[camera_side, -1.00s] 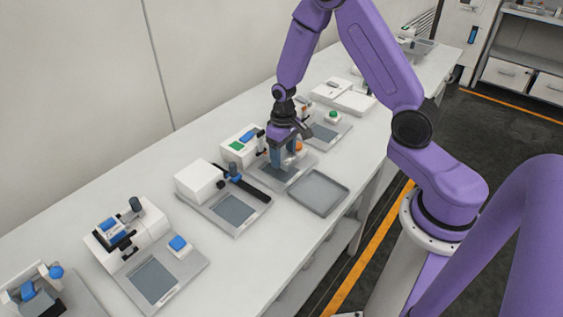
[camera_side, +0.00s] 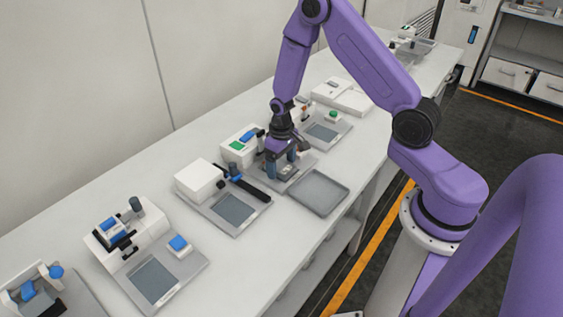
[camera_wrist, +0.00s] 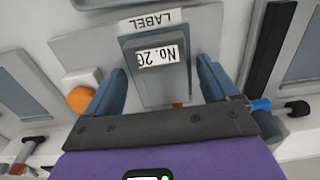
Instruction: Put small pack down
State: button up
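My gripper (camera_wrist: 165,88) points down over the grey station tray (camera_wrist: 88,48), with a blue finger on either side of a small grey pack. The pack (camera_wrist: 162,78) carries a white "No. 20" tag and lies on the tray's darker pad. The fingers look spread, with a narrow gap at each side of the pack. In the side view, my gripper (camera_side: 281,164) is low at the middle station. The pack (camera_side: 287,170) shows partly between the fingers. Its underside is hidden.
An empty grey tray (camera_side: 318,192) lies in front of the station near the bench edge. A white device with a green patch (camera_side: 238,147) stands behind to the left. An orange knob (camera_wrist: 80,99) is close beside the left finger. Other stations line the bench (camera_side: 110,195).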

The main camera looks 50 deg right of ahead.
aim_at(281, 166)
jog(key=shift+r, duration=0.1)
notch_tip(281, 166, up, 11)
jog(key=s+a+r+n, duration=0.3)
jog(key=s+a+r, duration=0.1)
jog(key=a+r, duration=0.15)
jog(key=s+a+r+n, duration=0.2)
jog(key=s+r+n, duration=0.1)
jog(key=s, duration=0.9)
jog(key=s+a+r+n, duration=0.2)
jog(key=s+n, duration=0.4)
jog(key=s, duration=0.5)
jog(key=shift+s+a+r+n, duration=0.3)
jog(key=shift+s+a+r, duration=0.1)
jog(key=shift+r, duration=0.1)
